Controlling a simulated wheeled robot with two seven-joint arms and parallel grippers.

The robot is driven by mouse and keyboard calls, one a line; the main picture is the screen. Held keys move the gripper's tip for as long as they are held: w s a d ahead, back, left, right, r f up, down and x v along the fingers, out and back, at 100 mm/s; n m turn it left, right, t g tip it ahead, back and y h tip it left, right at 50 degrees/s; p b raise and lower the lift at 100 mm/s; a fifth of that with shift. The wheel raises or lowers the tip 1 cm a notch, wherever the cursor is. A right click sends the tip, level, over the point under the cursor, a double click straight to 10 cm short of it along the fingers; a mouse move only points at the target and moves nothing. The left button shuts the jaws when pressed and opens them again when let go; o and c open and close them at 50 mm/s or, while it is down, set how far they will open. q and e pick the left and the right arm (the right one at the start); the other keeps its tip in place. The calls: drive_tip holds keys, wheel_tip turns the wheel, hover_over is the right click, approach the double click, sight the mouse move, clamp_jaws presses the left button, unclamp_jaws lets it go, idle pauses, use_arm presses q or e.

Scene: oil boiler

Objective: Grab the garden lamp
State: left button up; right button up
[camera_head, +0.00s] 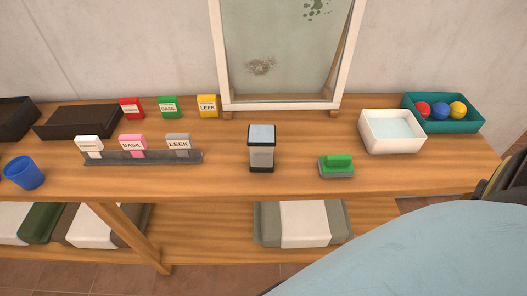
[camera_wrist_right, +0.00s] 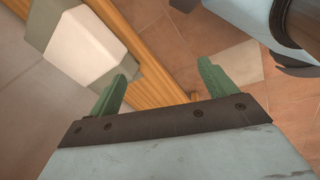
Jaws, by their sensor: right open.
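The garden lamp (camera_head: 262,148) stands upright on the wooden bench, near the middle of the head view. It is a small box with dark top and bottom edges, a pale top face and a greyish front. Nothing touches it. My right gripper (camera_wrist_right: 160,85) shows in the right wrist view with its two green fingers apart and nothing between them. It faces the bench's lower woodwork and the tiled floor, away from the lamp. The lamp is not in the right wrist view. My left gripper is in neither view.
A green brush (camera_head: 337,166) lies right of the lamp, with a white basin (camera_head: 392,146) and a teal crate (camera_head: 472,124) of balls beyond. A label rack (camera_head: 140,158) stands left. A framed panel (camera_head: 285,106) stands behind. The bench (camera_head: 225,183) is clear before the lamp.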

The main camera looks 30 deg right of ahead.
sight(262, 146)
drive_tip(key=w+d+r+n+t+h, duration=0.15)
drive_tip(key=w+r, duration=0.25)
drive_tip(key=r, duration=0.5)
drive_tip(key=w+d+r+n+t+h, duration=0.15)
drive_tip(key=w+r, duration=0.25)
drive_tip(key=r, duration=0.6)
drive_tip(key=w+d+r+n+t+h, duration=0.15)
drive_tip(key=w+r, duration=0.25)
drive_tip(key=r, duration=0.5)
drive_tip(key=w+a+r+n+t+h, duration=0.55)
drive_tip(key=w+r+n+t, duration=0.2)
drive_tip(key=n, duration=0.95)
drive_tip(key=shift+y, duration=0.5)
drive_tip(key=x, duration=1.3)
drive_tip(key=shift+w+a+f, duration=0.1)
drive_tip(key=shift+w+a, duration=0.1)
drive_tip(key=shift+w, duration=0.1)
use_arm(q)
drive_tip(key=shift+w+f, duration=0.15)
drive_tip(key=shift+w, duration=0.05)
use_arm(e)
drive_tip(key=shift+n, duration=0.25)
drive_tip(key=c, duration=1.3)
